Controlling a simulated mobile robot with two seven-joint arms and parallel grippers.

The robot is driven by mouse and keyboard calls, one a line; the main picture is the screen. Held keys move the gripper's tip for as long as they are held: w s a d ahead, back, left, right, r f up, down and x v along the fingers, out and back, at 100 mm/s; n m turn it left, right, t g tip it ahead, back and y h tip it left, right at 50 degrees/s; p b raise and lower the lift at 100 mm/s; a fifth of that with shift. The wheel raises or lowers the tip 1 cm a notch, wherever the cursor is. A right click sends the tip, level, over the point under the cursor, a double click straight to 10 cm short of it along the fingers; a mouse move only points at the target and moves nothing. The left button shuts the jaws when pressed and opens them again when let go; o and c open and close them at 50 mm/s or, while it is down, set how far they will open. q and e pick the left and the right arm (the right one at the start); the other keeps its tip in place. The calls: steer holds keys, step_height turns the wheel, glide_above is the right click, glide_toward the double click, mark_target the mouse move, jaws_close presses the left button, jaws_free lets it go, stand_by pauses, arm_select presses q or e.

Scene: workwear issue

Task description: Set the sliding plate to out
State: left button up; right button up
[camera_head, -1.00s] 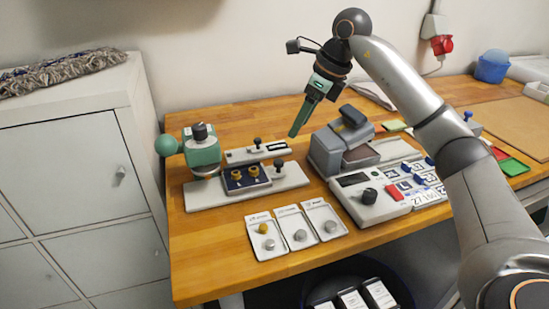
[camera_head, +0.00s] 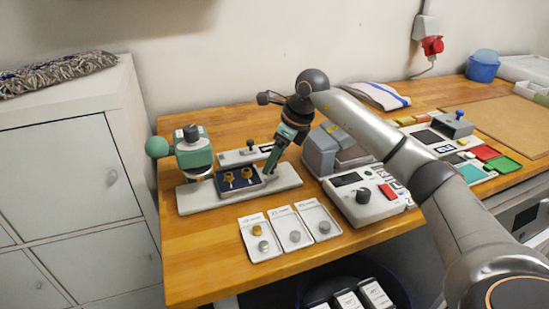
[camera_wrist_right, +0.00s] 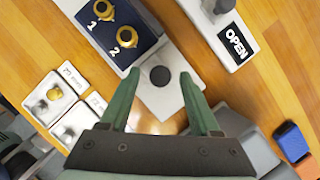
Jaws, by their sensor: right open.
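The sliding plate (camera_head: 226,186) is dark blue and carries two brass-yellow pieces, marked 1 and 2 in the right wrist view (camera_wrist_right: 98,38). It lies on a long light-grey base (camera_head: 289,180) beside a green press (camera_head: 194,156). A round black knob (camera_wrist_right: 160,76) stands at the plate's near end in the wrist view. My right gripper (camera_head: 268,174) points down at this knob and hides it in the head view. In the wrist view its open fingers (camera_wrist_right: 159,84) stand on either side of the knob, with gaps visible. My left gripper is not in view.
Small trays with round pieces (camera_head: 295,228) lie in front. A grey machine (camera_head: 322,150) and a control box (camera_head: 366,197) stand close on the right.

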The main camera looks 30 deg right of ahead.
steer(key=shift+c, duration=0.2)
jaws_close()
stand_by(1.1)
